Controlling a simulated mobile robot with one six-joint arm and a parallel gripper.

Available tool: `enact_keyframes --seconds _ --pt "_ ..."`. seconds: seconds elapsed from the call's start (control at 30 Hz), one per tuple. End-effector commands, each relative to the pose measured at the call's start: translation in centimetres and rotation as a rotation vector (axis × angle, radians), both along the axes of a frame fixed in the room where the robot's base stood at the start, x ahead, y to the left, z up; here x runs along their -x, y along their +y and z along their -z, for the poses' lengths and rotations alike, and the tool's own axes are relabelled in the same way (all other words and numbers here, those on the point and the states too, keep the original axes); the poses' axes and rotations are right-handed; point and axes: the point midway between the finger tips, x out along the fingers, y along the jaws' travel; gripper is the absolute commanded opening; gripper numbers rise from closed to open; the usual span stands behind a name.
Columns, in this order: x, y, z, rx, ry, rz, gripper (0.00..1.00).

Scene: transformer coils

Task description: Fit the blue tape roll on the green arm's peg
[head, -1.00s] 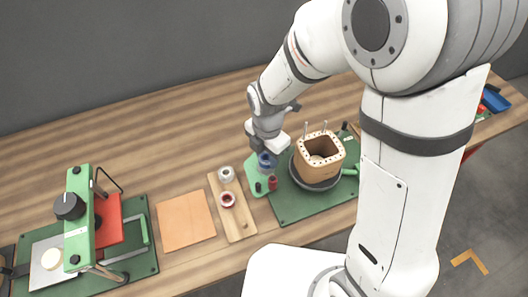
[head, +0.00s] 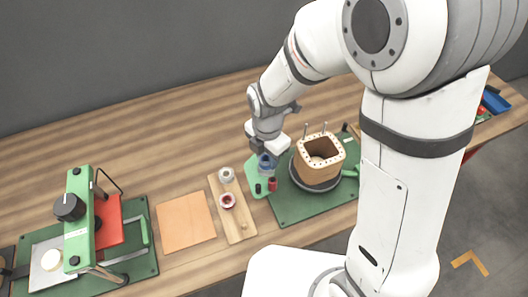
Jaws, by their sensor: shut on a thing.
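The blue tape roll (head: 266,164) is at my gripper's fingertips, low over the light green arm (head: 252,178) that juts from the left side of the green base plate. My gripper (head: 267,154) points down and is shut on the roll. The arm's peg is not visible; the roll and my gripper cover that spot. At this size I cannot tell whether the roll is around the peg or just above it.
A square wooden coil former (head: 317,170) with upright pins stands right of my gripper on the green base plate (head: 290,212). A dark red spool (head: 272,184) and a small black knob (head: 258,188) sit close by. A wooden tray (head: 238,228) holds a white roll (head: 227,174) and a red-and-white roll (head: 227,200).

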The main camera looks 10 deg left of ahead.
Motion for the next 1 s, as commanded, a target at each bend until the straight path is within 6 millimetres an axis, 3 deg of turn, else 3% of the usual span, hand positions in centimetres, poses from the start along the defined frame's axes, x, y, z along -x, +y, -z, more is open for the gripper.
enact_keyframes --seconds 0.03,0.07,0.33,0.5,0.73,1.0 --pt "0.00 0.00 1.86 0.000 0.000 0.000 0.16" --pt "0.00 -0.01 1.86 0.000 0.000 0.000 0.40" --pt "0.00 -0.01 1.86 0.000 0.000 0.000 0.62" --pt "0.00 -0.01 1.86 0.000 0.000 0.000 0.63" --pt "0.00 -0.01 1.86 0.000 0.000 0.000 0.81" --pt "0.00 -0.01 1.72 0.000 0.000 0.000 0.81"
